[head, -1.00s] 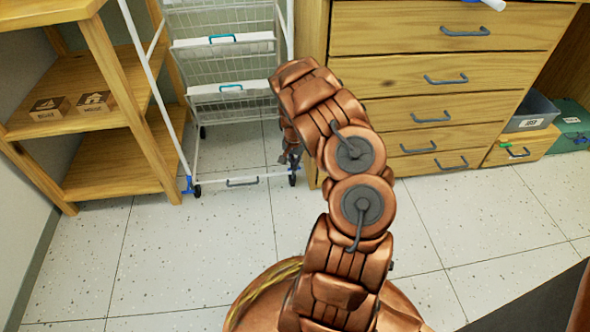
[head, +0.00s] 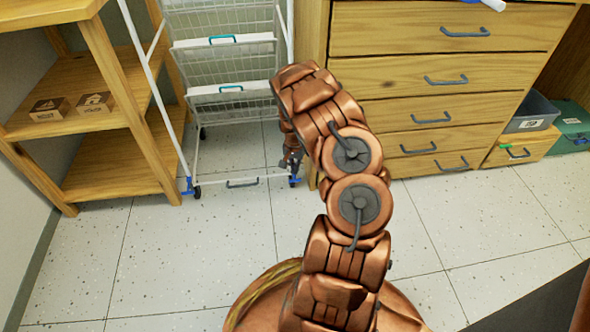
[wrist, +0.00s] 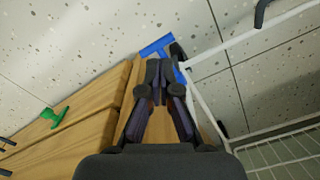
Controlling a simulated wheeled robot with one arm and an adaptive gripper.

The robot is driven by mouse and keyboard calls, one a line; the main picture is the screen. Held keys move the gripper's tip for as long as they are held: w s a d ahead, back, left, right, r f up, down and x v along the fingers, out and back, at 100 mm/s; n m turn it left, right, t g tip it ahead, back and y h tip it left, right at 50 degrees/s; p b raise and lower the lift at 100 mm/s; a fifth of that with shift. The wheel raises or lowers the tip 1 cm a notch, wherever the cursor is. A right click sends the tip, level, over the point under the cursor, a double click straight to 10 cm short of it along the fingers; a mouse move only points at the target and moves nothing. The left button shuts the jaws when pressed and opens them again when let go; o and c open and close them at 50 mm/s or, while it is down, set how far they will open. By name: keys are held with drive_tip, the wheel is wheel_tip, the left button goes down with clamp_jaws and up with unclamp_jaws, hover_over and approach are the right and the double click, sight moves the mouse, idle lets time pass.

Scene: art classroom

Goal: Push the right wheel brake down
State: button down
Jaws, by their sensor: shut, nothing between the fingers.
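The white wire rack trolley (head: 228,94) stands between the shelf and the drawers. Its right wheel (head: 292,183) is at the front right corner, with a bit of the blue brake (head: 298,181) showing. In the wrist view, the blue brake lever (wrist: 156,47) lies just beyond my fingertips, beside the dark wheel (wrist: 178,51). My gripper (wrist: 160,68) is shut and empty. Its tips appear at or very close to the brake; contact cannot be told. In the head view my gripper (head: 290,160) is low by the wheel, partly hidden by my arm. The left blue brake (head: 187,187) also shows.
The wooden drawer unit (head: 430,70) stands close on the right of the trolley. A wooden shelf (head: 110,181) is on the left. A low bar with a grey handle (head: 242,183) spans the trolley's front. The speckled floor (head: 180,260) in front is clear.

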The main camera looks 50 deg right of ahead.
wheel_tip(320, 180, up, 7)
drive_tip(key=s+a+p, duration=0.1)
drive_tip(key=p, duration=0.4)
drive_tip(key=shift+s+f, duration=0.15)
drive_tip(key=shift+s, duration=0.1)
drive_tip(key=shift+a, duration=0.1)
idle(0.7)
